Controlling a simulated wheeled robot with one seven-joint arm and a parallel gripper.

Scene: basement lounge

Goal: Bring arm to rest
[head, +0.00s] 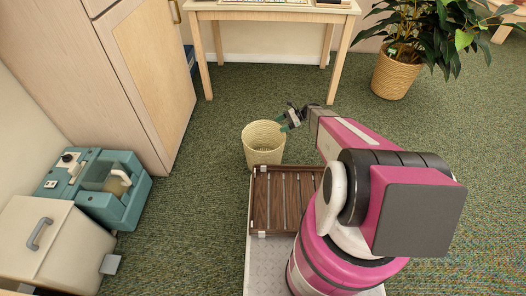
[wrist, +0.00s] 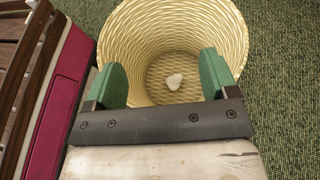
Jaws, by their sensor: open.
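My arm is stretched forward over the floor in the head view, its upper links pink and black. My gripper (head: 289,120) is at the rim of a cream woven basket (head: 262,155). In the wrist view my gripper (wrist: 160,80) is open, its two green fingers apart with nothing between them, above the mouth of the basket (wrist: 190,22). A small whitish lump (wrist: 174,81) lies on the bottom of the basket.
A slatted dark wood rack (head: 276,195) lies on my base, close behind the basket. A wooden cabinet (head: 140,70), a teal machine (head: 120,190) and a cream box (head: 50,245) stand left. A table (head: 270,12) and a potted plant (head: 396,75) stand beyond. Green carpet is open around the basket.

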